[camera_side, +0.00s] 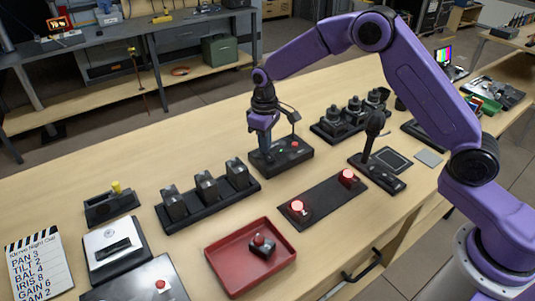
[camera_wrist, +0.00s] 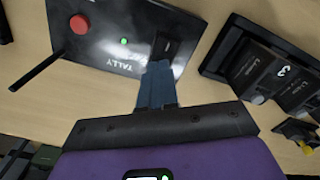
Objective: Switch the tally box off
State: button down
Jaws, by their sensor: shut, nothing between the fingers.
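The tally box (camera_side: 296,157) is a dark box on the bench, near the middle of the side view. In the wrist view the tally box (camera_wrist: 100,40) bears the word TALLY. It has a red round button (camera_wrist: 79,24), a lit green light (camera_wrist: 124,41) and a dark switch (camera_wrist: 168,46) at its edge. A thin dark rod sticks out beside the button. My gripper (camera_wrist: 158,70) is shut and empty, its fingertips at the switch, covering part of it. I cannot tell whether they touch. In the side view my gripper (camera_side: 266,138) points down over the box's left part.
A row of dark switch units (camera_side: 206,187) stands close in front-left of the box. Dark knobbed units (camera_side: 350,120) and a black lever unit (camera_side: 375,165) stand to the right.

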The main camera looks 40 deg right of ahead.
jog(key=shift+f, duration=0.4)
jog(key=shift+r, duration=3.55)
jog(key=shift+s, duration=0.1)
jog(key=s+r+n, duration=0.2)
jog(key=s+r, duration=0.1)
jog(key=s, duration=0.7)
jog(key=s+r+n, duration=0.1)
jog(key=s+r, duration=0.2)
jog(key=s, duration=0.7)
jog(key=s+d+n, duration=0.1)
jog(key=s+d, duration=0.4)
jog(key=s, duration=0.4)
jog(key=s+d+n, duration=0.2)
jog(key=s+d, duration=0.2)
jog(key=s, duration=0.6)
jog(key=shift+d+f+n, duration=0.3)
jog(key=shift+d+f, duration=0.05)
jog(key=shift+f, duration=0.05)
